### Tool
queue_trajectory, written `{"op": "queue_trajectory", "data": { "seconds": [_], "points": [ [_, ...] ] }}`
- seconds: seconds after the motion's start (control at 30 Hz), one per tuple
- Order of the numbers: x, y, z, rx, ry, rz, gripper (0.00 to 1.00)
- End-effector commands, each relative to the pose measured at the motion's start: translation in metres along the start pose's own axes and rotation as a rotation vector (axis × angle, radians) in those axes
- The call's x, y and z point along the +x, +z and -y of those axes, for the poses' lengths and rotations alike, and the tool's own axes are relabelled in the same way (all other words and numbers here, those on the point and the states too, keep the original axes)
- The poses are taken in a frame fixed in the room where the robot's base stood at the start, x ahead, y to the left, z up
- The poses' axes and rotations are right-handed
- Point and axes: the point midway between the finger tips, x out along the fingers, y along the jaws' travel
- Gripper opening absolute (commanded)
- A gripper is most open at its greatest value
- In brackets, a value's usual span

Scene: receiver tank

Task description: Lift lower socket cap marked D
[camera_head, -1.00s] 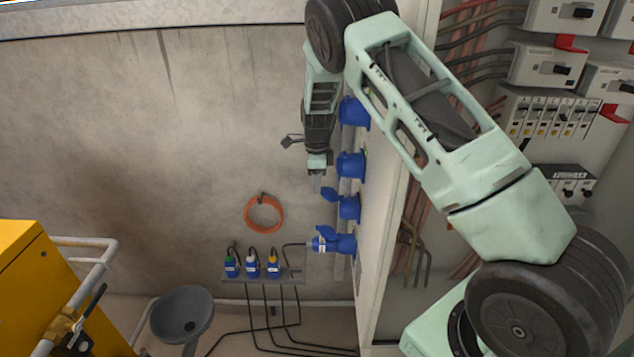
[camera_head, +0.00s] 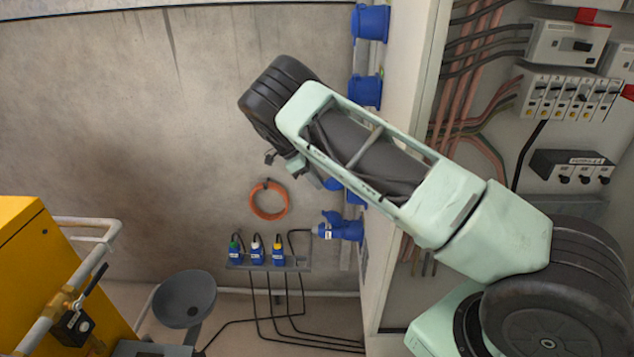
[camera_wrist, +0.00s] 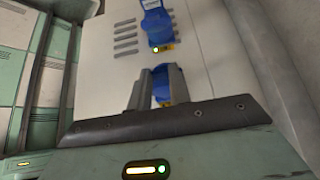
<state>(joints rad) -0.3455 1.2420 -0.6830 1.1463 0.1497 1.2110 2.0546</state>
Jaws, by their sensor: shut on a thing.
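Several blue sockets run down the side of the cabinet in the head view, among them an upper one (camera_head: 365,90) and the lowest one (camera_head: 343,229), which has a plug in it. Between them, another blue socket (camera_head: 354,196) is partly hidden by my arm. In the wrist view my gripper (camera_wrist: 157,79) has its two grey fingers on either side of a blue cap (camera_wrist: 161,85) and is shut on it. My gripper's fingertips are hidden behind my arm in the head view. I cannot read a letter D on the cap.
Another blue socket (camera_wrist: 157,28) with a green light lies beyond the fingers. A shelf (camera_head: 268,264) with several blue plugs and hanging cables, an orange ring (camera_head: 268,200) and a grey bowl (camera_head: 185,299) are nearby. A yellow cabinet (camera_head: 35,265) stands left.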

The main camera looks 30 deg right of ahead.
Motion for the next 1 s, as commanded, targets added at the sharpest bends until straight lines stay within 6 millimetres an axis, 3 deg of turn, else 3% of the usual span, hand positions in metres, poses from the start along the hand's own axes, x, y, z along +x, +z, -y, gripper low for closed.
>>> {"op": "queue_trajectory", "data": {
  "seconds": [0.1,0.73,0.77,0.83,1.0],
  "points": [
    [0.0073,0.006,0.0,-0.002,-0.001,-0.047,0.0],
    [0.0082,0.0059,-0.0004,-0.001,0.002,-0.099,0.0],
    [0.0082,0.0059,-0.0004,-0.001,0.002,-0.098,0.25],
    [0.0082,0.0058,-0.0003,-0.001,0.002,-0.099,0.42],
    [0.008,0.0055,-0.0002,-0.001,0.001,-0.099,0.42]
  ]
}}
